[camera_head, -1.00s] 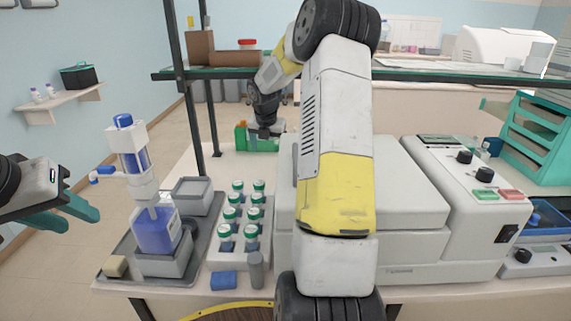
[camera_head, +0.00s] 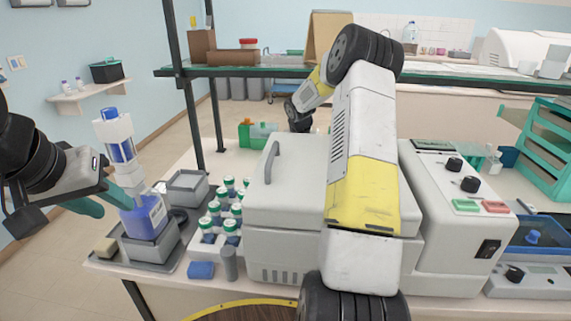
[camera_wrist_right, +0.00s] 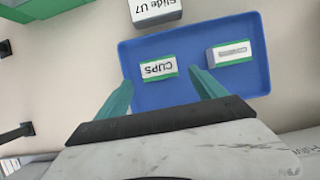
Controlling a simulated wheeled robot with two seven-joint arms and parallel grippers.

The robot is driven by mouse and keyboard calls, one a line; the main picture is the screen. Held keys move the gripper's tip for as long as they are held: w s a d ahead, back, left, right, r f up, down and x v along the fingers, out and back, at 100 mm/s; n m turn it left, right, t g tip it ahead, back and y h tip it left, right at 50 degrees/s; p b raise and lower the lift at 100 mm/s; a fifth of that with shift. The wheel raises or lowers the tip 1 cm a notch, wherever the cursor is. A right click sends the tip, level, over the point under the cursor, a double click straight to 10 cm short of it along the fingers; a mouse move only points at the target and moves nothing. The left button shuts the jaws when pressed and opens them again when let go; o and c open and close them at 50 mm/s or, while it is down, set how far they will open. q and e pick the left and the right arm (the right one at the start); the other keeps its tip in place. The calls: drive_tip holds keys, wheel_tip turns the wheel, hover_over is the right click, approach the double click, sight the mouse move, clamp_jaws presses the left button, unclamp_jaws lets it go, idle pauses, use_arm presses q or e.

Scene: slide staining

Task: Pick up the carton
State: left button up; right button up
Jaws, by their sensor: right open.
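In the right wrist view, a small white carton with a green edge, labelled "CUPS" (camera_wrist_right: 158,68), lies in a blue tray (camera_wrist_right: 185,45). A similar small carton with a printed picture (camera_wrist_right: 230,52) lies to its right. My right gripper (camera_wrist_right: 160,80) is open, its teal fingers on either side of the CUPS carton's near side, with nothing visible gripped. In the head view my right gripper is hidden behind the grey machine.
A white "Slide U7" box (camera_wrist_right: 155,10) borders the tray's far edge. A green box (camera_head: 250,133) stands behind the large grey machine (camera_head: 285,185). Several green-capped vials (camera_head: 228,205) stand left of the machine. A dark-framed shelf (camera_head: 230,71) crosses above.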

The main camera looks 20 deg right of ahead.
drive_tip(key=x, duration=0.4)
drive_tip(key=shift+w+d+f, duration=0.1)
drive_tip(key=shift+w+f, duration=0.1)
drive_tip(key=shift+w, duration=0.05)
drive_tip(key=c, duration=1.4)
